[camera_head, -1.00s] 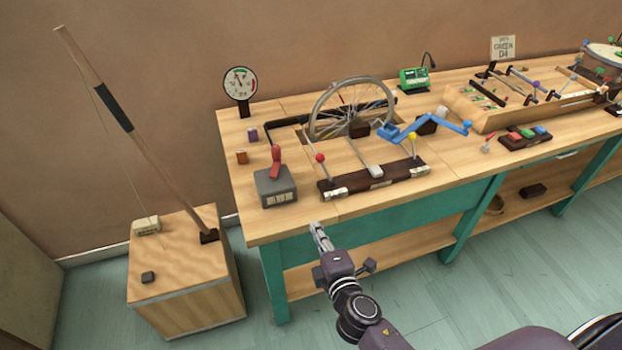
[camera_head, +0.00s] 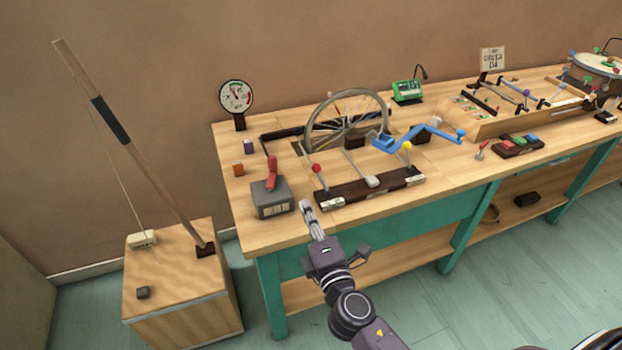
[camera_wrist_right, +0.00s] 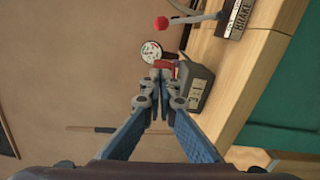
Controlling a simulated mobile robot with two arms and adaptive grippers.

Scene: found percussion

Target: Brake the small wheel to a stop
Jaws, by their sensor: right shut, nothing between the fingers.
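The spoked wheel (camera_head: 313,113) stands upright in a slot in the bench. In the right wrist view, a label reading BRAKE (camera_wrist_right: 238,18) sits by the red-knobbed lever (camera_wrist_right: 162,22). My right gripper (camera_head: 306,206) is shut and empty by the bench's front edge, left of the lever base and apart from the levers; its fingertips also show in the wrist view (camera_wrist_right: 158,76). My left gripper is out of view.
A grey box with a red handle (camera_head: 271,201) stands just left of my right gripper. A round dial (camera_head: 236,96) stands at the back left. A blue crank (camera_head: 430,133) reaches out right of the wheel. A wooden box with a tall pole (camera_head: 180,285) stands left of the bench.

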